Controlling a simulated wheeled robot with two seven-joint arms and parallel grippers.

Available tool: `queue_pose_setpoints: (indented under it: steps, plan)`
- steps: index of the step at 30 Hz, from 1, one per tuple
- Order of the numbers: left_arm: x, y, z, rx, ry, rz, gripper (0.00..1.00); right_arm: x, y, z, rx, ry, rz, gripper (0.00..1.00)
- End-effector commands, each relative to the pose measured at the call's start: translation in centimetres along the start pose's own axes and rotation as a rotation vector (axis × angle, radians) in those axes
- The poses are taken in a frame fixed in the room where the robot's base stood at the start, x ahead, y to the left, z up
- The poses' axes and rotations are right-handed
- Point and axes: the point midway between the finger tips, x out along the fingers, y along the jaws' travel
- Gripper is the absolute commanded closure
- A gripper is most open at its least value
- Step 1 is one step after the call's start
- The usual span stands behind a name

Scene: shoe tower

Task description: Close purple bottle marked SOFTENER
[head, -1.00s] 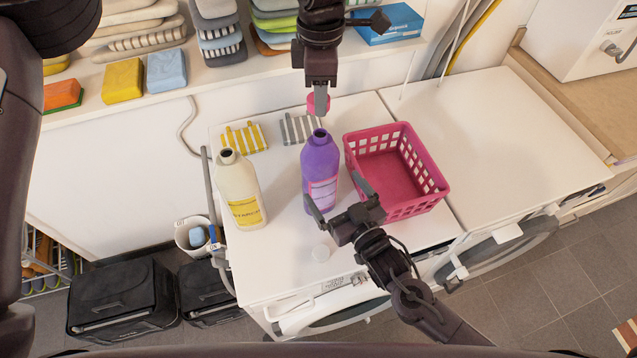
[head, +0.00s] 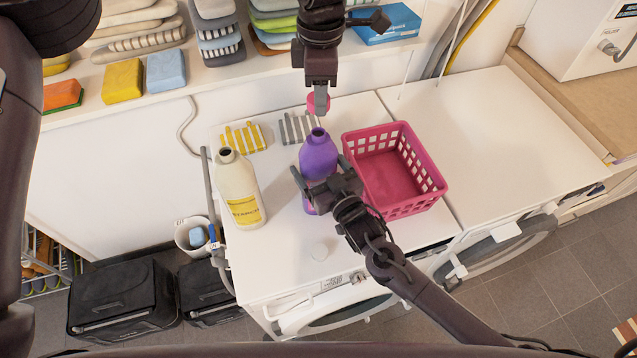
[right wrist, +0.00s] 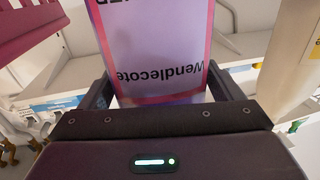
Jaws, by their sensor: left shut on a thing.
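The purple bottle (head: 318,155) stands upright and uncapped on the white machine top, its dark mouth facing up. My left gripper (head: 318,100) is shut on a pink cap (head: 313,103), above and behind the bottle's mouth and apart from it. My right gripper (head: 322,175) is low at the bottle's near side, with its fingers either side of the body. In the right wrist view the bottle (right wrist: 150,50) stands between the spread fingers, with small gaps showing; its label reads "Wendlecote" upside down. My right gripper hides the lower bottle in the head view.
A cream bottle (head: 238,190) with a yellow label stands open to the left. A pink basket (head: 425,200) sits close on the right. Striped yellow (head: 243,138) and grey (head: 298,128) cloths lie behind.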

Motion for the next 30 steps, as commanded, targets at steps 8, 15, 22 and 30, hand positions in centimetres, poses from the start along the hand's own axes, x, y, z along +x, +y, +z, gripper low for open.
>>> queue_pose_setpoints:
  steps: [8, 15, 22, 30]
  plan:
    - [0.0, 0.0, 0.0, 0.0, 0.0, 0.0, 0.85, 0.0, 0.0, 0.0, 0.0, 0.0, 0.0, 0.51]
    - [0.6, 0.0, 0.0, 0.0, 0.0, -0.002, 0.85, 0.0, 0.0, 0.0, -0.001, -0.001, 0.001, 0.62]
    - [3.8, 0.0, 0.0, 0.0, 0.001, -0.004, 0.85, 0.0, 0.0, 0.0, -0.001, -0.001, 0.001, 0.62]
    - [5.0, 0.0, 0.0, 0.0, 0.001, 0.0, 0.85, 0.0, 0.1, 0.1, -0.001, -0.001, 0.001, 0.62]
